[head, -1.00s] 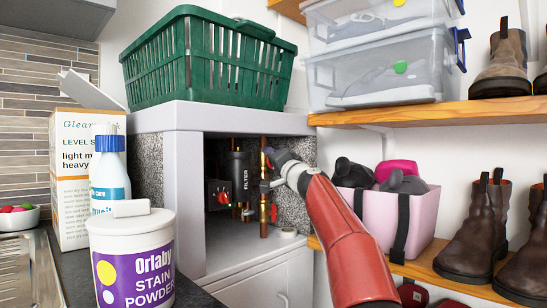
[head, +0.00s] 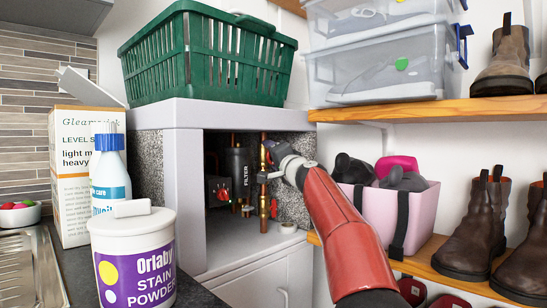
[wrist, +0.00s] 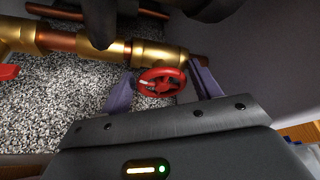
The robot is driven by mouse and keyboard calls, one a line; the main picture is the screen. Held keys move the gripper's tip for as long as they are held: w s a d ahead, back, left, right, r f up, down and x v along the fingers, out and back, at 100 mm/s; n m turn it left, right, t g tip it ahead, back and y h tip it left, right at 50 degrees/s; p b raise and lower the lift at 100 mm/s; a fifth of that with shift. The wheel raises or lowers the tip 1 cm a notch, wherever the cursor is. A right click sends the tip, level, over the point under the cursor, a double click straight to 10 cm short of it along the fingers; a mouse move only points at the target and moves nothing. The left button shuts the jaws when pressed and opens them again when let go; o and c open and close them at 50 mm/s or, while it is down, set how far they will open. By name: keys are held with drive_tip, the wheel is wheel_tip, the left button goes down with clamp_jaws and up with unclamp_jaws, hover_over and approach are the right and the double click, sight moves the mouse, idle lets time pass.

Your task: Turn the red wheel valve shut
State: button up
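The red wheel valve (wrist: 162,82) sits on a brass fitting at the end of a brass and copper pipe (wrist: 110,47) in the wrist view. In the head view my gripper (head: 272,166) reaches into the open cabinet (head: 182,215) at the upright copper pipe (head: 263,205). I cannot make out the wheel there.
A red lever (head: 273,208) is lower on the pipe. A black filter (head: 238,172) and a box with a red knob (head: 222,194) stand left of it. Cabinet walls bound the space. A pink caddy (head: 425,205) is close right of my arm; a green basket (head: 210,60) is above.

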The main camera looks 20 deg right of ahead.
drive_tip(key=shift+o, duration=0.2)
drive_tip(key=s+f+b, duration=0.1)
drive_tip(key=s+b, duration=0.4)
drive_tip(key=s, duration=0.2)
drive_tip(key=shift+s+f, duration=0.2)
drive_tip(key=shift+s, duration=0.15)
